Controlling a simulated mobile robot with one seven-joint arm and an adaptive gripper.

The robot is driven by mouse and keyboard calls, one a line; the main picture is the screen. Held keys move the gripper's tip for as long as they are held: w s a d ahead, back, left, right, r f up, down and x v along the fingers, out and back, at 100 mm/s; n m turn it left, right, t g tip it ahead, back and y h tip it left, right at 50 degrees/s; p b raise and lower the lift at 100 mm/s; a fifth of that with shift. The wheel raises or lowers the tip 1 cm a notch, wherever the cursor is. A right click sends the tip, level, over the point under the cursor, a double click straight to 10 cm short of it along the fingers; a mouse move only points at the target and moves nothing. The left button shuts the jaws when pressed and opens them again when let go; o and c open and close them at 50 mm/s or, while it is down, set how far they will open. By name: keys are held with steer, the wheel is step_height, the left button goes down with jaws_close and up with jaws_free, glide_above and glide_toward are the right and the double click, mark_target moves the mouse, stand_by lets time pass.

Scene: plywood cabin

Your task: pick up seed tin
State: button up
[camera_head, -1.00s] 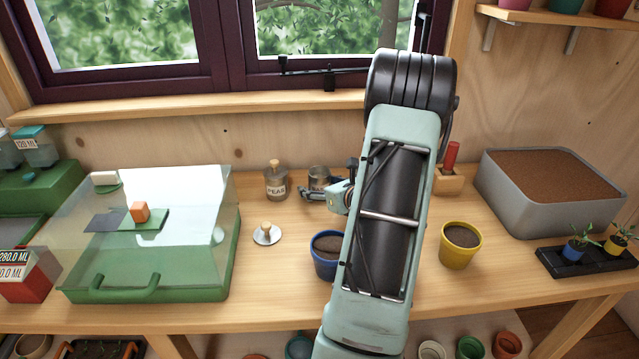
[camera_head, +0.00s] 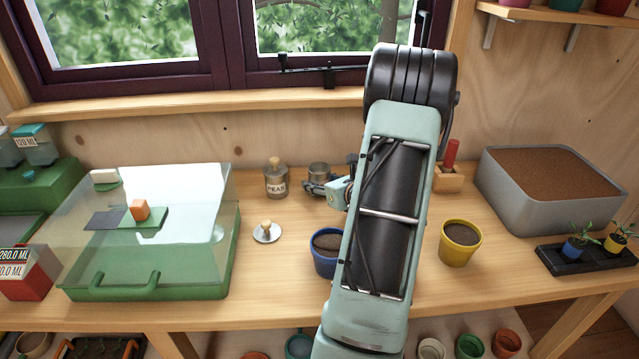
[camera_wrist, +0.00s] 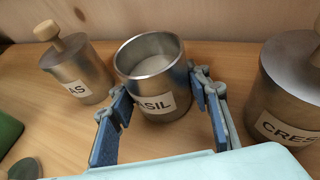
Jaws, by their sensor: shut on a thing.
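The seed tin is an open, lidless metal tin (camera_wrist: 150,65) with a label ending in "ASIL" and pale contents. In the wrist view it stands upright between the two blue-padded fingers of my gripper (camera_wrist: 158,100), which is shut on it. In the head view the tin (camera_head: 318,171) shows at the back of the bench, with my gripper (camera_head: 317,187) in front of it, partly hidden by my arm. I cannot tell whether its base touches the bench.
A stoppered PEAS tin (camera_head: 276,184) stands left of it, and a CRESS tin (camera_wrist: 285,90) close on the right. A loose knobbed lid (camera_head: 267,236) lies front left. A blue pot (camera_head: 325,265) and yellow pot (camera_head: 459,252) of soil stand nearer. A clear-lidded green case (camera_head: 150,285) fills the left.

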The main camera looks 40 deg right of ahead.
steer(key=shift+r, duration=0.55)
steer(key=s+a+r, duration=0.8)
steer(key=s+r, duration=0.3)
steer(key=shift+s+a+r+p, duration=0.15)
steer(key=shift+a+r+p, duration=0.1)
steer(key=shift+p, duration=0.2)
